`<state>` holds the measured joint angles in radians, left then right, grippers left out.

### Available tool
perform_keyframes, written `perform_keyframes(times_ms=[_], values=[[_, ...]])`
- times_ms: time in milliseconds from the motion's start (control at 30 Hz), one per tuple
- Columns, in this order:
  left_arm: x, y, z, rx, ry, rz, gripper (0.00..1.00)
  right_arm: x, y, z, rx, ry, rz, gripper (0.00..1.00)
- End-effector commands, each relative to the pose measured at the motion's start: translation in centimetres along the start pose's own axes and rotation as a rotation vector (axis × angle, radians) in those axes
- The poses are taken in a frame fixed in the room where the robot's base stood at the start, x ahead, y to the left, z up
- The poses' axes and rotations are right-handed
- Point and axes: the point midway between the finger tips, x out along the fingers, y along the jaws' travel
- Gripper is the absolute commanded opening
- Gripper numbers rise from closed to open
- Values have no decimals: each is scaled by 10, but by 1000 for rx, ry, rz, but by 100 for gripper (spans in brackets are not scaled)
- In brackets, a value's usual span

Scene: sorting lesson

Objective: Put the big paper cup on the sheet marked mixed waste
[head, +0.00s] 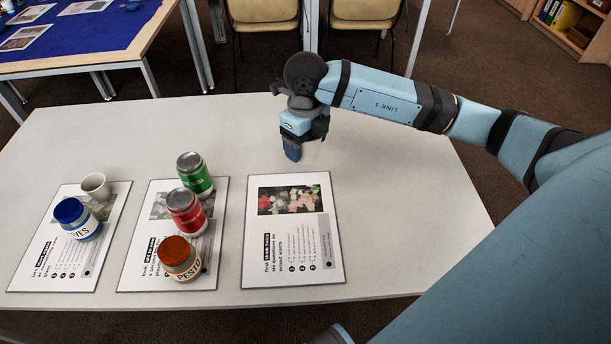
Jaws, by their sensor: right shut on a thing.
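My right gripper (293,152) points down over the back middle of the table, behind the right sheet. It is shut on a pale thing, mostly hidden by the fingers and hard to see against the white table. I cannot make out its shape, so I cannot confirm that it is the big paper cup. The right sheet (292,228), with a flower picture and small print that seems to read mixed waste, lies bare. A white cup (96,186) stands upright at the top of the left sheet (52,262). My left gripper is not in view.
A blue-lidded jar (77,218) stands on the left sheet. A green can (194,174), a red can (186,212) and an orange-lidded pesto jar (180,258) line the middle sheet (137,272). The white table (400,235) is clear right of the sheets. Chairs stand behind.

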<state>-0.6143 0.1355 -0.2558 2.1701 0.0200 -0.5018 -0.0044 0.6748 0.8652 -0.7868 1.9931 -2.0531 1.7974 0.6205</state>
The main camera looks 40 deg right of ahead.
Motion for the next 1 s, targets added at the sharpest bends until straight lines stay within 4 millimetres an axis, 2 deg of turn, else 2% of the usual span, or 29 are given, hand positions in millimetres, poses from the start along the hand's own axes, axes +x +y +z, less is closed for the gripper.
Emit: perform_keyframes(times_ms=[33,100,233,467,700,1000], values=[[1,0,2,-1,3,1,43,17,0,0,1,4,2,52],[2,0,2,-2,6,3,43,34,0,-1,1,4,2,52],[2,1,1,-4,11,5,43,56,0,0,0,3,1,52],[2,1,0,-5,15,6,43,73,0,0,-1,1,1,51],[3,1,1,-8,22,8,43,107,0,0,-1,2,2,51],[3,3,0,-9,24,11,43,110,0,0,-1,0,0,51]])
